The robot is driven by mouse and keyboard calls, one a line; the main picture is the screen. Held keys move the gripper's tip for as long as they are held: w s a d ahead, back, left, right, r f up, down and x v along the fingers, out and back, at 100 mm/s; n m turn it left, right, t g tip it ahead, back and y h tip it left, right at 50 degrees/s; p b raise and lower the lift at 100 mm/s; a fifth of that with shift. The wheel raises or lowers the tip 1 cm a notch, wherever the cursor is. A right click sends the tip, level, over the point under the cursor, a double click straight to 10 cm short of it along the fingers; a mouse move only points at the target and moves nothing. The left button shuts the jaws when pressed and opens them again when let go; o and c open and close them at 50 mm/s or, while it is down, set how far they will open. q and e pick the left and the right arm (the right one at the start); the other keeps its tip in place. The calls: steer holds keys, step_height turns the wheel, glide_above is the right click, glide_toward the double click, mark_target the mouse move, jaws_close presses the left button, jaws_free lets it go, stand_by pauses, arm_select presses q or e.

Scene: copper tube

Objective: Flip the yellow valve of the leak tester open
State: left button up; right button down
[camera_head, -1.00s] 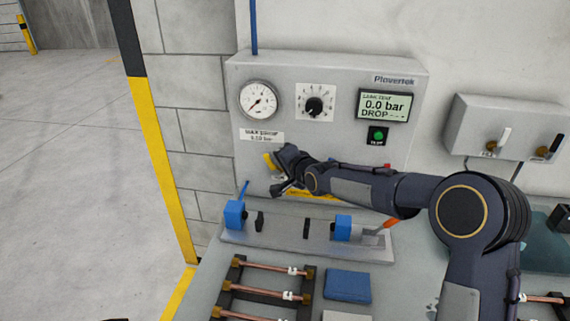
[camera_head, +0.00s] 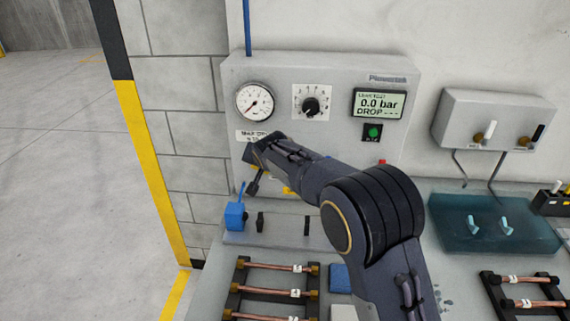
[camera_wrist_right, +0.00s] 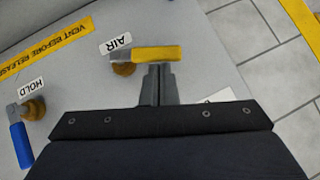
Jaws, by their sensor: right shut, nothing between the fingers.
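The leak tester (camera_head: 340,130) is a grey panel on the wall; its display reads 0.0 bar. In the right wrist view the yellow valve handle (camera_wrist_right: 157,54) lies sideways beside a brass fitting (camera_wrist_right: 123,68) and the AIR label (camera_wrist_right: 115,43). My right gripper (camera_wrist_right: 157,72) is shut and empty, its fingertips right at the handle's edge; I cannot tell whether they touch. In the head view my right gripper (camera_head: 253,168) is at the panel's lower left and hides most of the yellow valve. My left gripper is not in view.
A blue HOLD valve (camera_wrist_right: 20,140) and a yellow VENT BEFORE RELEASE strip (camera_wrist_right: 40,55) are close to the gripper. Below the panel are a fixture with a blue clamp (camera_head: 235,215) and a rack of copper tubes (camera_head: 275,292). A teal tray (camera_head: 450,240) is at the right.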

arm_select(q)
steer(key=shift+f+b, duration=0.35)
steer(key=shift+b, duration=0.05)
arm_select(e)
steer(key=shift+w+a+f+n+g+h, duration=0.15)
steer(key=shift+a+f+n+h, duration=0.25)
steer(key=shift+h, duration=0.25)
steer(key=shift+w+a+f+n+g+h, duration=0.15)
steer(key=shift+a+f+n+h, duration=0.15)
steer(key=shift+a+f+h, duration=0.3)
steer(key=shift+s, duration=0.15)
steer(key=shift+d+r, duration=0.1)
